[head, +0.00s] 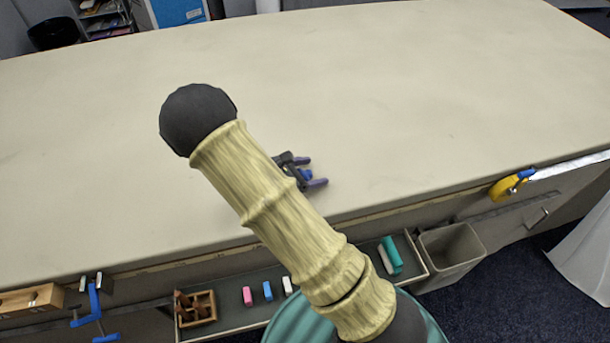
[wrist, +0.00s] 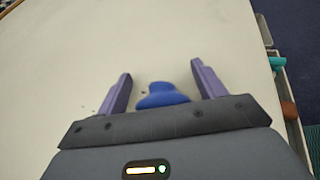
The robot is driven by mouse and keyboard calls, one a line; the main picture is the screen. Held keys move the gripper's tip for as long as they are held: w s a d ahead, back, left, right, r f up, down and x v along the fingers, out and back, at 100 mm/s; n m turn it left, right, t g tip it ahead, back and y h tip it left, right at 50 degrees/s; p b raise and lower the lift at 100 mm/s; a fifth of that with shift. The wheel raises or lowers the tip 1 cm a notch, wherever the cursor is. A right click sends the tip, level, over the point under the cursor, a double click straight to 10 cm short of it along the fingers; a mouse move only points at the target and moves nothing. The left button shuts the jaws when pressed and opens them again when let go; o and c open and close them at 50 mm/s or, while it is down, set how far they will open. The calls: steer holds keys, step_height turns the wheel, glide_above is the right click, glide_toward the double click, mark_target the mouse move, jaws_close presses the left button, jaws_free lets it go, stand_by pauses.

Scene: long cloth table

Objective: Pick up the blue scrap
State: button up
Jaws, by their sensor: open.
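The blue scrap (wrist: 162,96) lies on the pale cloth table (wrist: 185,35). In the wrist view it sits between the two purple fingers of my gripper (wrist: 161,88), nearer the palm than the fingertips. The fingers are apart, with a gap on each side of the scrap. In the head view my gripper (head: 315,172) is low over the table near its front edge, partly hidden by my arm. A bit of the blue scrap (head: 305,174) shows between the fingers there.
A tray along the table front (head: 235,327) holds a wooden box (head: 196,308), a pink block (head: 248,296) and other small pieces. A grey bin (head: 450,255) stands beside it. A yellow and blue tool (head: 510,185) hangs at the right edge. The table beyond is clear.

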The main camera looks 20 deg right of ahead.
mark_target(310, 170)
steer(key=c, duration=1)
steer(key=shift+r, duration=0.1)
steer(key=shift+c, duration=0.2)
step_height(310, 170, up, 10)
steer(key=shift+f, duration=0.1)
